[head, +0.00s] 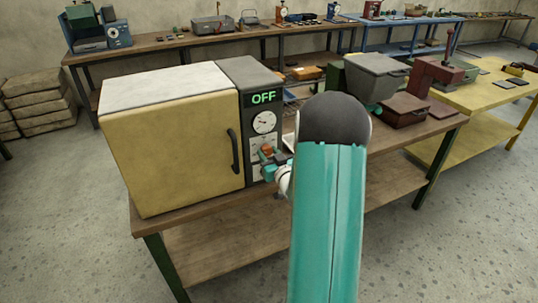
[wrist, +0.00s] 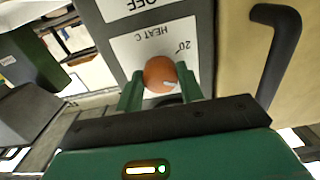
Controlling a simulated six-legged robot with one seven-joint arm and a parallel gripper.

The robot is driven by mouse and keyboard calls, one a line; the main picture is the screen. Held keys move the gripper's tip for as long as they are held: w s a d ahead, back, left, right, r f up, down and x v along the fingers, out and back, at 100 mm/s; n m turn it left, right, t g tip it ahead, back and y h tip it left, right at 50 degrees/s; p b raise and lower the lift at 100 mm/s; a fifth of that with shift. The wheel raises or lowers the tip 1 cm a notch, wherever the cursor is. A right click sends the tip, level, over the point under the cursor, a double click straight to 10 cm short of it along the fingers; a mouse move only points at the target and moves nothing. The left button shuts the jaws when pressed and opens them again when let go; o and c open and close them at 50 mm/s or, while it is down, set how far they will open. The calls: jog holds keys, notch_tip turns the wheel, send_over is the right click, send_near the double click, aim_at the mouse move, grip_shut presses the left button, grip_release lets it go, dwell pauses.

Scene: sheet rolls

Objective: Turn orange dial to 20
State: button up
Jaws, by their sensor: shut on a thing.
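The orange dial (wrist: 158,72) sits on the dark control panel (head: 254,93) of a yellow oven (head: 175,150). In the wrist view it lies between the two green fingers of my gripper (wrist: 160,86), which are shut on it from both sides. A pale mark shows on the dial's right side there. The white label (wrist: 150,50) behind it reads "HEAT C" and "20", upside down, with the 20 above and right of the dial. In the head view my gripper (head: 267,158) is at the panel, and the dial is a small orange patch.
The oven's dark door handle (head: 233,151) is close to my gripper, at right in the wrist view. A round white gauge (head: 264,122) is above on the panel.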

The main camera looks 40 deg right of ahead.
jog(key=n, duration=1.1)
dwell(0.3)
jog(key=shift+n, duration=0.3)
jog(key=o, duration=1)
jog(key=shift+s, duration=0.1)
jog(key=v, duration=1.3)
jog(key=shift+s+a+r, duration=0.1)
jog(key=shift+s, duration=0.2)
jog(key=shift+w, duration=0.1)
